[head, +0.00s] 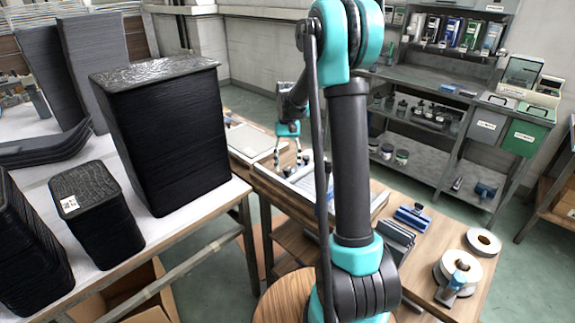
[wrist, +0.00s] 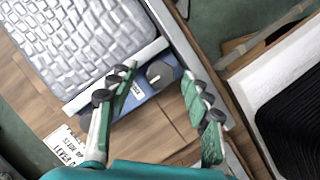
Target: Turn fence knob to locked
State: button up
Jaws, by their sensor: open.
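The fence knob (wrist: 160,73) is a dark round knob with a pale mark across its face, set on a blue plate (wrist: 152,106) at the corner of a pale fence strip. In the wrist view my gripper (wrist: 158,76) is open, with one green finger left of the knob and one right of it. The knob shows between the fingertips, and I see no contact. A small white label sits on the blue plate beside the left finger. In the head view my gripper (head: 288,156) is over the wooden bench, and the knob cannot be made out there.
A grey woven panel (wrist: 85,40) lies beyond the fence. A printed card (wrist: 66,147) lies on the wooden top. Black ribbed bins (head: 168,135) stand on the left table. Tape rolls (head: 458,268) and a blue-handled tool (head: 412,216) lie on the bench at right.

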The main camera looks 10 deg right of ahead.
jog(key=v, duration=1.2)
